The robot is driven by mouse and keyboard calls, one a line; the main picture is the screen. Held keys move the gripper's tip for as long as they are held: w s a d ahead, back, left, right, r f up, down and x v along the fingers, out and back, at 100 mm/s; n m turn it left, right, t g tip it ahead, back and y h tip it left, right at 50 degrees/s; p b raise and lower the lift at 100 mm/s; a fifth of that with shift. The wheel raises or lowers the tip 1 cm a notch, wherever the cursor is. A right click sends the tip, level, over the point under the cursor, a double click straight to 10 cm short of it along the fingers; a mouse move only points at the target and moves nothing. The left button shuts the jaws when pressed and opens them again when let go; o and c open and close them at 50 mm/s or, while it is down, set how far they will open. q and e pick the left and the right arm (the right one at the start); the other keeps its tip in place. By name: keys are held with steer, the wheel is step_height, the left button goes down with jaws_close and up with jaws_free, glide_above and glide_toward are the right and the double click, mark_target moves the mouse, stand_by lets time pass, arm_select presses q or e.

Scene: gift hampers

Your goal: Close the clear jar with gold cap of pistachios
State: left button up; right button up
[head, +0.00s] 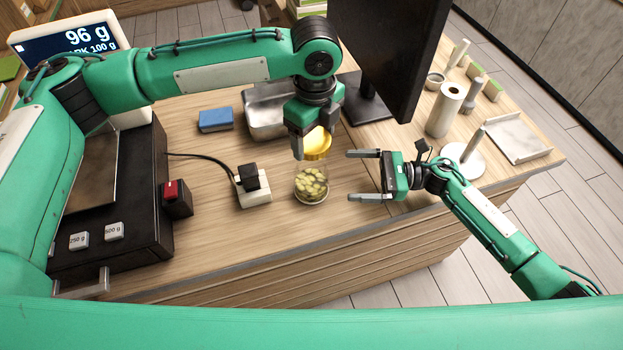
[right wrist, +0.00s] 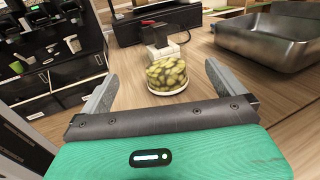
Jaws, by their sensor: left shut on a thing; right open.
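The clear jar of pistachios (head: 311,186) stands upright and uncapped on the wooden counter, near its front edge. The gold cap (head: 317,143) is held by my left gripper (head: 311,147), above and slightly behind the jar and apart from it. My right gripper (head: 360,175) is open and empty, to the right of the jar, with its fingers pointing at it. In the right wrist view the jar (right wrist: 167,76) stands ahead, between and beyond the open fingertips (right wrist: 158,78).
A black-and-white device (head: 252,186) with a cable stands left of the jar. A metal tray (head: 264,112) and a blue box (head: 215,119) lie behind. A dark monitor (head: 390,50) rises behind my right gripper. A paper roll (head: 444,108) stands at right. Bare counter lies in front of the jar.

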arm_select(q)
steer(key=shift+w+f, duration=0.1)
steer(key=shift+w, duration=0.15)
arm_select(e)
steer(key=shift+w+a+f, duration=0.1)
steer(key=shift+w+a, duration=0.15)
steer(key=shift+a, duration=0.2)
steer(key=a, duration=1)
steer(key=shift+w+a, duration=0.1)
steer(key=shift+a, duration=0.15)
arm_select(q)
steer(key=shift+s, duration=0.1)
arm_select(e)
steer(key=shift+a, duration=0.35)
steer(key=c, duration=1.5)
arm_select(q)
glide_above(314, 166)
steer(key=shift+f, duration=2.45)
